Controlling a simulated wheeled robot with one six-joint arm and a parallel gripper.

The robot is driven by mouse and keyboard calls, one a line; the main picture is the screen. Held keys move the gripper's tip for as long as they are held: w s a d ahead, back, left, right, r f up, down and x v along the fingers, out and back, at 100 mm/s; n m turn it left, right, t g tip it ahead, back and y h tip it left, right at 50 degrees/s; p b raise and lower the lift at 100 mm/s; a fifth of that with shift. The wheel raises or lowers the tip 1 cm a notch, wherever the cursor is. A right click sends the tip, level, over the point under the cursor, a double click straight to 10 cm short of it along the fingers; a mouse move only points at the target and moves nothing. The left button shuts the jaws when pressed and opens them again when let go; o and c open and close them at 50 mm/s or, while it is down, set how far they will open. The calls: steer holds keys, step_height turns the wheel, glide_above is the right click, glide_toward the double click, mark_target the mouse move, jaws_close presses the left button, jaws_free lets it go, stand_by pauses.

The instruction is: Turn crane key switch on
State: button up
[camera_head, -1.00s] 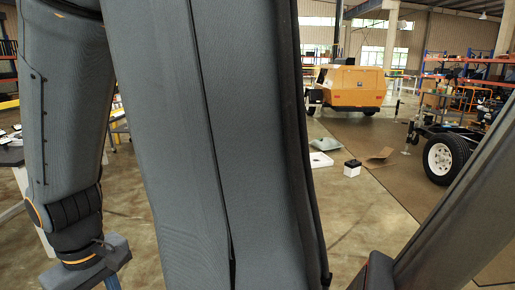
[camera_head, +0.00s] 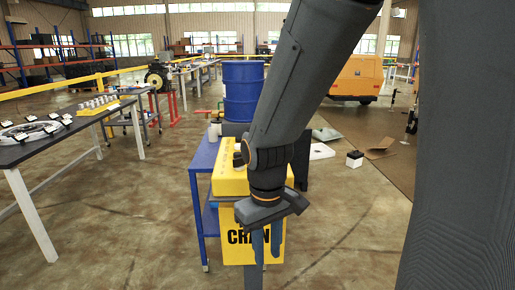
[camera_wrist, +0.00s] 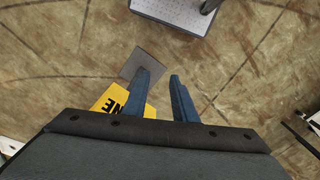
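A yellow crane control box (camera_head: 228,180) sits on a blue stand, with small dark controls (camera_head: 238,157) on its top. They are too small to tell which is the key switch. Below it hangs a yellow panel (camera_head: 240,240) lettered "CRAN", partly covered by my gripper. My gripper (camera_head: 266,250) points down in front of the panel, near the box's right side, and hides part of the box. In the wrist view, my gripper (camera_wrist: 160,84) has its two blue fingers apart with nothing between them. A yellow piece lettered "NE" (camera_wrist: 112,102) shows beside the left finger.
A blue barrel (camera_head: 241,85) stands behind the box. A dark table (camera_head: 60,140) with cables and small items is at left. A white box (camera_head: 354,160) and a flat white item (camera_head: 320,152) lie on the floor at right. Open floor lies between the table and stand.

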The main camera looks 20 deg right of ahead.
steer(key=w+a+r+n+h+p, duration=0.1)
steer(key=w+r+n+h+p, duration=0.1)
steer(key=w+r+n+p, duration=0.7)
steer(key=n+t+h+p, duration=0.1)
steer(key=n+h+p, duration=0.1)
steer(key=n, duration=0.7)
glide_toward(239, 163)
steer(key=shift+w+d+p+x, duration=0.15)
steer(key=shift+p+x, duration=0.45)
steer(key=shift+x, duration=1.2)
steer(key=shift+w+d+p+x, duration=0.1)
steer(key=shift+p+x, duration=0.5)
steer(key=shift+x, duration=1.2)
steer(key=shift+r, duration=0.1)
jaws_close()
